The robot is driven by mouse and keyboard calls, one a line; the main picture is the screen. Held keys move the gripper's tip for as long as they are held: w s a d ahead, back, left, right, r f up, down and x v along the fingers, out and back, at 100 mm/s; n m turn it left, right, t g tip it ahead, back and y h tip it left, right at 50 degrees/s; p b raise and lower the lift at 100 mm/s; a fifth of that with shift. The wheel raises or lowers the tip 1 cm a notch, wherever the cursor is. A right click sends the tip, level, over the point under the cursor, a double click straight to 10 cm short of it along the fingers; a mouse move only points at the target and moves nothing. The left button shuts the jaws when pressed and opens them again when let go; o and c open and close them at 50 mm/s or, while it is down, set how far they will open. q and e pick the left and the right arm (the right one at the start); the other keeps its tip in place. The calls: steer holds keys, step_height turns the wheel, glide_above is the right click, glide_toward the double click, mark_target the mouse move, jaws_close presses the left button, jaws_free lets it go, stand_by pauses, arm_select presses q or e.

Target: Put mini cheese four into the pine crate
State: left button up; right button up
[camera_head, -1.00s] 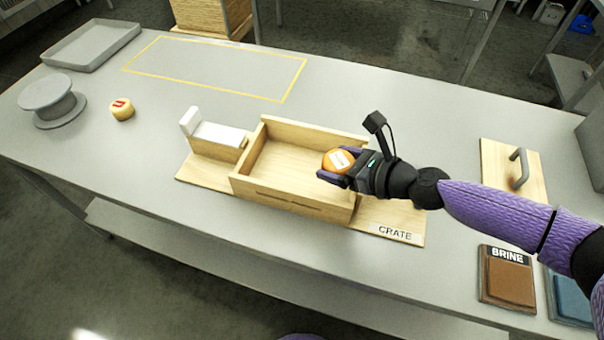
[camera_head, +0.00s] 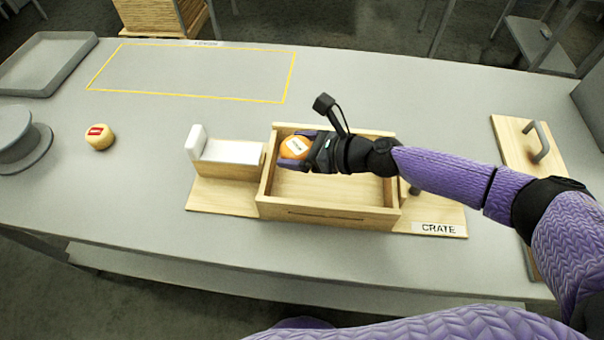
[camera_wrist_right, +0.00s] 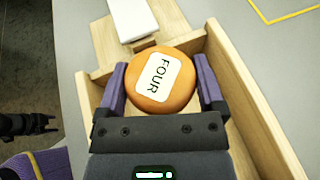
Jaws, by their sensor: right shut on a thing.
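The mini cheese four (camera_head: 297,147) is a small orange wheel with a white label. In the right wrist view the cheese (camera_wrist_right: 177,96) shows the word FOUR on its top. My right gripper (camera_head: 296,153) is shut on it, with one finger on each side in the wrist view (camera_wrist_right: 164,92). The pine crate (camera_head: 325,213) is an open wooden box on a board labelled CRATE. The gripper and cheese are over the left part of the crate's opening. Whether the cheese touches the floor of the crate I cannot tell. My left gripper is not in view.
A small cheese with a red label (camera_head: 99,137) stands at the left, beside a grey round stand (camera_head: 22,140). A white-topped block (camera_head: 229,153) adjoins the crate's left end. A grey tray (camera_head: 45,62) and a yellow-outlined area (camera_head: 190,72) lie behind. A handled board (camera_head: 520,150) is at the right.

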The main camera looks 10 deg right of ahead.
mark_target(299, 180)
steer(key=f+b, duration=0.2)
steer(key=f, duration=0.2)
steer(key=f+b, duration=0.2)
steer(key=f, duration=0.1)
steer(key=shift+s+d+f, duration=0.1)
steer(key=shift+d+f, duration=0.1)
steer(key=shift+f, duration=0.2)
steer(key=shift+r, duration=0.2)
steer(key=shift+f, duration=0.2)
steer(key=o, duration=1)
steer(key=shift+o, duration=0.2)
steer(key=shift+r, duration=0.3)
arm_select(q)
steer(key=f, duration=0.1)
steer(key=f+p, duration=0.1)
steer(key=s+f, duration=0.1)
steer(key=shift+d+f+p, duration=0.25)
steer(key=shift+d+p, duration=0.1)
steer(key=shift+p, duration=0.05)
arm_select(e)
steer(key=v, duration=0.7)
steer(key=shift+s+d, duration=0.15)
steer(key=shift+d, duration=0.1)
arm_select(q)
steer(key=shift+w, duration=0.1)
